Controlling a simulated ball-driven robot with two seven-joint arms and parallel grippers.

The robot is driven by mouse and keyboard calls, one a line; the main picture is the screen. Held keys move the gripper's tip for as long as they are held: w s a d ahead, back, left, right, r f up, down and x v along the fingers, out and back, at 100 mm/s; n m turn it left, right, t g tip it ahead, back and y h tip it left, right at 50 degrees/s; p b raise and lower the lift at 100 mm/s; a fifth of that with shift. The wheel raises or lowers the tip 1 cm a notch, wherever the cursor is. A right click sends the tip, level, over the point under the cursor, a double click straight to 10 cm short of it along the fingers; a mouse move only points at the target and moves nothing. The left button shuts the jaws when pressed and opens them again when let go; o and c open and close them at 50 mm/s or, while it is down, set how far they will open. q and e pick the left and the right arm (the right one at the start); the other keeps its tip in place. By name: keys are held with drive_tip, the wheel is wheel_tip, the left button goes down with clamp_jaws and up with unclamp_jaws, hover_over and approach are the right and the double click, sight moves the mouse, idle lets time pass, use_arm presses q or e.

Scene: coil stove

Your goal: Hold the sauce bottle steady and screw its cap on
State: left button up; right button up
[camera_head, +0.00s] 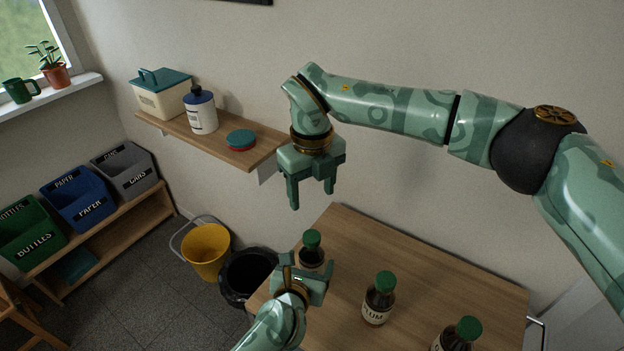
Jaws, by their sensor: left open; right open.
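Three dark bottles with green caps stand on the wooden table (420,262). The far bottle (312,256) is by my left gripper, its green cap (312,238) on top; its lower part is hidden by that gripper. The middle bottle (377,303) has a label ending in "LUM". The near bottle (457,339) is cut off by the bottom edge. I cannot tell how tight any cap is. My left gripper (311,276) is open, low at the far bottle, one finger on each side of it as seen here. My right gripper (312,200) is open and empty, above the far bottle.
A wall shelf (240,153) holds a lidded box (164,97), a white bottle (201,113) and a round tin (241,140). A black bin (245,272) and a yellow bucket (206,248) stand left of the table. The table's back right is clear.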

use_arm(q)
drive_tip(key=p+v, duration=0.2)
drive_tip(key=v, duration=1.2)
drive_tip(key=shift+f, duration=0.15)
